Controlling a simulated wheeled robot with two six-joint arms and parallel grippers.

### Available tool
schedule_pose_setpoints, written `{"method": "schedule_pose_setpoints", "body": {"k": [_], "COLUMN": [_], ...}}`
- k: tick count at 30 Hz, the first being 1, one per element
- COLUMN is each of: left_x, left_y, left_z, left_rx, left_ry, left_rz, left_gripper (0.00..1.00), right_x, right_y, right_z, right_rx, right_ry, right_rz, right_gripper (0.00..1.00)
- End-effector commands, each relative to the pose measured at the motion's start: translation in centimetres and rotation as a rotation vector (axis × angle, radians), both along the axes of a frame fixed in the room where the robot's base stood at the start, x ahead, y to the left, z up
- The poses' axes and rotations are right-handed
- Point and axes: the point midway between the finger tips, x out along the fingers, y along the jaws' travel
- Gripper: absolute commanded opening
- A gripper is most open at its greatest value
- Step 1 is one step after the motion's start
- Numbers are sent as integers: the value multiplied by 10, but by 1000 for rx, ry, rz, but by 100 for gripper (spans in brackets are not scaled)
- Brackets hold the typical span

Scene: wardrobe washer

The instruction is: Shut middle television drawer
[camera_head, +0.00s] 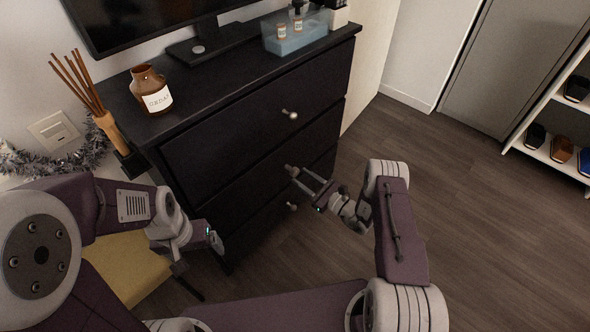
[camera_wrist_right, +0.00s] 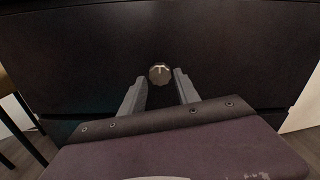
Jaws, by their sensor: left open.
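The black dresser (camera_head: 225,85) under the television has three drawer fronts, each with a round knob. The middle drawer (camera_head: 240,180) looks close to flush with the others; I cannot tell whether a small gap remains. Its knob (camera_head: 291,170) is at my right gripper (camera_head: 299,177). In the right wrist view, the knob (camera_wrist_right: 160,73) sits between and just beyond the two separated fingertips of the right gripper (camera_wrist_right: 158,80), with no visible grip on it. My left gripper (camera_head: 217,241) is open and empty beside the dresser's lower left front corner.
A television (camera_head: 140,20), a brown jar (camera_head: 150,90) and a clear box with small bottles (camera_head: 295,33) stand on the dresser. A yellow seat (camera_head: 125,265) is at lower left. Open wooden floor (camera_head: 480,215) lies to the right, with a white shelf (camera_head: 555,150) beyond.

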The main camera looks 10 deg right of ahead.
Motion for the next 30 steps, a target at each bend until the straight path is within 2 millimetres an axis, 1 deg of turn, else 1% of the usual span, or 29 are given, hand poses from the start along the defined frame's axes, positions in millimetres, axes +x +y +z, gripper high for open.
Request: {"method": "schedule_pose_setpoints", "body": {"k": [1, 3, 7, 11, 22, 24, 25, 26, 28, 29, 30], "left_x": [0, 0, 0, 0, 0, 0, 0, 0, 0, 0, 0], "left_y": [0, 0, 0, 0, 0, 0, 0, 0, 0, 0, 0], "left_z": [9, 13, 16, 16, 15, 15, 15, 15, 16, 16, 16], "left_rx": [0, 0, 0, 0, 0, 0, 0, 0, 0, 0, 0], "left_ry": [0, 0, 0, 0, 0, 0, 0, 0, 0, 0, 0], "left_rz": [0, 0, 0, 0, 0, 0, 0, 0, 0, 0, 0], "left_gripper": [85, 85, 85, 85, 85, 85, 85, 85, 85, 85, 85], "right_x": [-8, -18, -30, -33, -33, -33, -30, -24, -5, 3, 11], "right_y": [-8, -16, -24, -26, -25, -22, -18, -15, -8, -2, 10], "right_z": [4, 3, 2, 0, 0, 0, 5, 15, 51, 74, 108], "right_rx": [2, 2, 1, 1, 0, -1, -5, -14, -45, -60, -80], "right_ry": [3, 3, 0, -1, -1, -1, -12, -33, -111, -153, -210], "right_rz": [-5, -4, -1, 0, 1, 9, 20, 31, 63, 81, 118], "right_gripper": [38, 38, 38, 38, 38, 38, 38, 38, 38, 38, 38]}}
